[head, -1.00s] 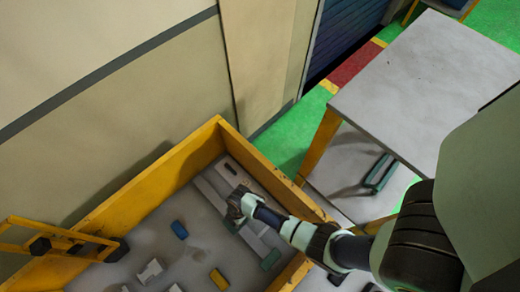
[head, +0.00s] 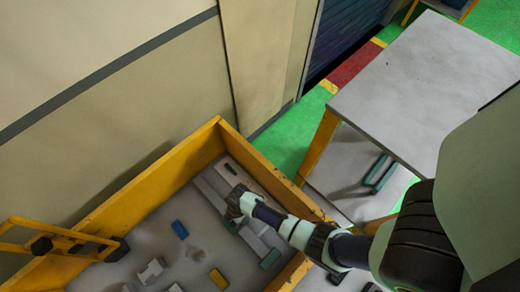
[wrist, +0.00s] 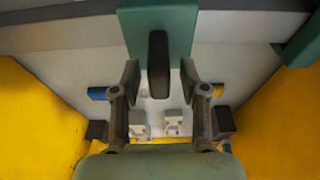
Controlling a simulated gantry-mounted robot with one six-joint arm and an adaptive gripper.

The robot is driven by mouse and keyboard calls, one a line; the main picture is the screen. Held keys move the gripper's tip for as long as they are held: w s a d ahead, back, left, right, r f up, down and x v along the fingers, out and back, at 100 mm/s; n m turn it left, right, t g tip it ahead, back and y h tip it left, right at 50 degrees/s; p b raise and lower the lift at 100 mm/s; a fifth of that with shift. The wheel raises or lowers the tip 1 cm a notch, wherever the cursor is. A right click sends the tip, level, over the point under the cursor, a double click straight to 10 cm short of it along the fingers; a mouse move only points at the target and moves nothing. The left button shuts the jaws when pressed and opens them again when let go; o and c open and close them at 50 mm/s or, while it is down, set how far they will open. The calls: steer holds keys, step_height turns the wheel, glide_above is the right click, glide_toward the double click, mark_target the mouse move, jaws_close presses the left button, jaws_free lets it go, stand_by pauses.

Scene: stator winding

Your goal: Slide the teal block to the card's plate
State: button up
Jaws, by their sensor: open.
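My gripper (head: 238,206) hangs over the grey strips along the right side of the yellow-walled bin. I cannot tell whether that finger touches the block. A teal patch (head: 230,228) shows just below my gripper in the head view, partly hidden by it. Another teal piece (head: 270,259) lies at the near end of the strips. A small dark piece (head: 231,168) lies at their far end. I cannot make out which plate bears a card.
The bin's yellow wall (head: 160,175) rises close around the strips. A blue block (head: 180,229), a yellow block (head: 219,278) and pale metal parts (head: 151,271) lie left of my gripper. A grey-topped table (head: 430,80) stands outside to the right.

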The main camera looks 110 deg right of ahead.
steer(key=p+v, duration=0.2)
steer(key=v, duration=0.1)
steer(key=w+p+v, duration=0.1)
steer(key=p+v, duration=0.2)
steer(key=w+a+p+v, duration=0.1)
steer(key=p+v, duration=0.2)
steer(key=shift+r, duration=0.5)
steer(key=shift+f, duration=0.2)
